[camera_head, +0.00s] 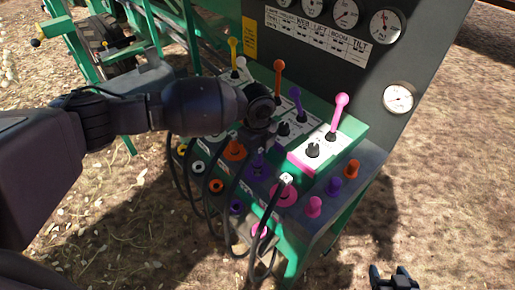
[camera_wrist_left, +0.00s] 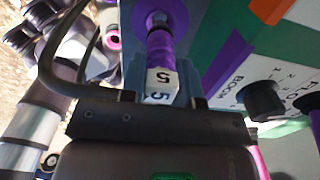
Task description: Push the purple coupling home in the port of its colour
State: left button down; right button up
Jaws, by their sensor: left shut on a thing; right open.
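The purple coupling (camera_wrist_left: 160,48) has a white end block marked 5. My left gripper (camera_wrist_left: 160,100) is shut on that block. In the left wrist view the coupling's far end meets a purple port (camera_wrist_left: 172,15) on the blue-grey panel; how deep it sits I cannot tell. In the head view my left gripper (camera_head: 260,142) is above the sloped panel and partly covers the coupling (camera_head: 258,162). My right gripper (camera_head: 393,279) is open and empty at the bottom right, away from the panel.
Black hoses (camera_head: 207,200) hang in front of the panel. An orange coupling (camera_head: 233,151) and a pink coupling (camera_head: 284,193) flank the purple one. Levers, such as the pink one (camera_head: 339,109), and black knobs stand behind. Gauges (camera_head: 398,97) are on the upright board.

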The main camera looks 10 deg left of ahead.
pick_arm(q)
jog(key=shift+f, duration=0.2)
pick_arm(e)
jog(key=shift+s, duration=0.1)
pick_arm(q)
jog(key=shift+f, duration=0.3)
pick_arm(e)
jog(key=shift+s+d+f, duration=0.1)
jog(key=shift+s+f, duration=0.35)
jog(key=shift+w+r, duration=0.1)
jog(key=shift+w, duration=0.05)
pick_arm(q)
jog(key=shift+f, duration=0.25)
pick_arm(e)
jog(key=shift+w+r, duration=0.25)
jog(key=shift+w, duration=0.15)
pick_arm(q)
jog(key=shift+f, duration=0.2)
pick_arm(e)
jog(key=shift+f, duration=0.1)
jog(key=shift+s, duration=0.15)
pick_arm(q)
jog(key=shift+f, duration=0.1)
pick_arm(e)
jog(key=shift+s+f, duration=0.4)
jog(key=shift+w+r, duration=0.1)
jog(key=shift+r, duration=0.05)
